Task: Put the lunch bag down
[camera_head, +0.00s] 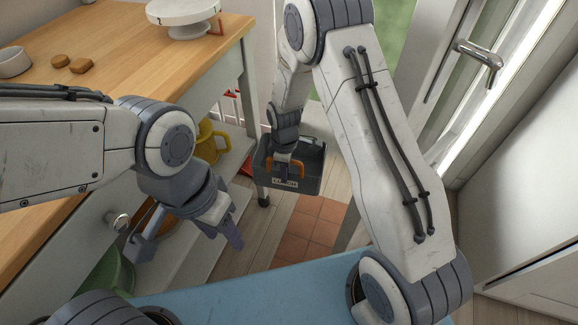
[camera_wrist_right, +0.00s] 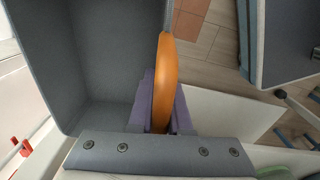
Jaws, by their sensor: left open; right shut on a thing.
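The lunch bag (camera_head: 309,172) is a dark grey open-topped box with an orange handle and a pale label with lettering on its front. In the head view it is beyond the wooden worktop's near-right leg, over or on the floor; I cannot tell if its base touches. My right gripper (camera_head: 284,163) is shut on the orange handle. In the right wrist view, the purple fingers of this gripper (camera_wrist_right: 160,103) clasp the handle (camera_wrist_right: 166,70), with the bag's grey inside (camera_wrist_right: 95,60) beside it. My left gripper (camera_head: 188,241) is open and empty, left of the bag.
The wooden worktop (camera_head: 110,40) holds a white stand (camera_head: 183,12), a bowl (camera_head: 14,62) and brown pieces (camera_head: 80,66). A yellow mug (camera_head: 211,138) sits on the shelf below. Terracotta tiles (camera_head: 308,228) lie on the clear floor in front. A door with a handle (camera_head: 478,52) stands right.

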